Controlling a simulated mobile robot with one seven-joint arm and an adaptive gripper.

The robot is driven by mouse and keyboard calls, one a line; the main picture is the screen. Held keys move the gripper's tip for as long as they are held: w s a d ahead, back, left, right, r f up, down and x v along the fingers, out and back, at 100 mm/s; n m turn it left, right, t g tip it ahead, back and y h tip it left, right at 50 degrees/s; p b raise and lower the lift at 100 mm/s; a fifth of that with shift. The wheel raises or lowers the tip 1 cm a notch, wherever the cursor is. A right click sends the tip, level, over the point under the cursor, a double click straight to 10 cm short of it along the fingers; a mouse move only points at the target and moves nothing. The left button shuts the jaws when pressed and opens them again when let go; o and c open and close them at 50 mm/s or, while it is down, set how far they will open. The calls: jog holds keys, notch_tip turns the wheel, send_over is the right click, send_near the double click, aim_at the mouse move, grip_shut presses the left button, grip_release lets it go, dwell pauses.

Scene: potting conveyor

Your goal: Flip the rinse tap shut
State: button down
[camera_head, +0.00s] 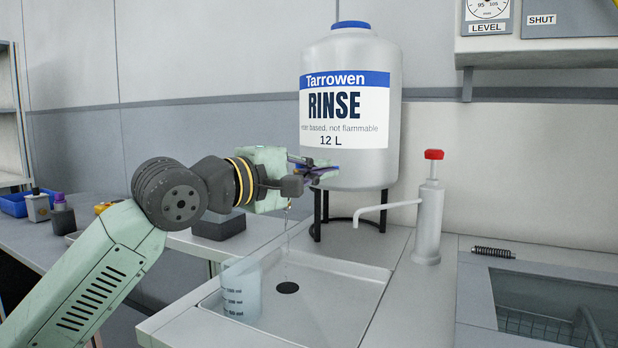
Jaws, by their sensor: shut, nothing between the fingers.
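The white rinse tank (345,65), with a blue "Tarrowen RINSE 12 L" label, stands on a black stand (318,215). My gripper (318,172) is shut and empty at the tank's lower left side, where the tap would be. The tap's body and lever are mostly hidden behind my gripper, and I cannot tell whether they touch. A thin stream (286,250) runs down from below my gripper toward the drain (287,287) of the sink tray (335,300).
A clear graduated beaker (241,290) stands in the tray's left part. A pump dispenser (429,225) with a red knob stands at right, beside a sunken basin (560,305). A gauge box (550,50) hangs at upper right. Small bottles (63,216) and a blue bin (13,204) sit far left.

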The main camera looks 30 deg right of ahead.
jog(key=shift+s+d, duration=0.1)
jog(key=shift+d, duration=0.55)
jog(key=shift+b, duration=0.3)
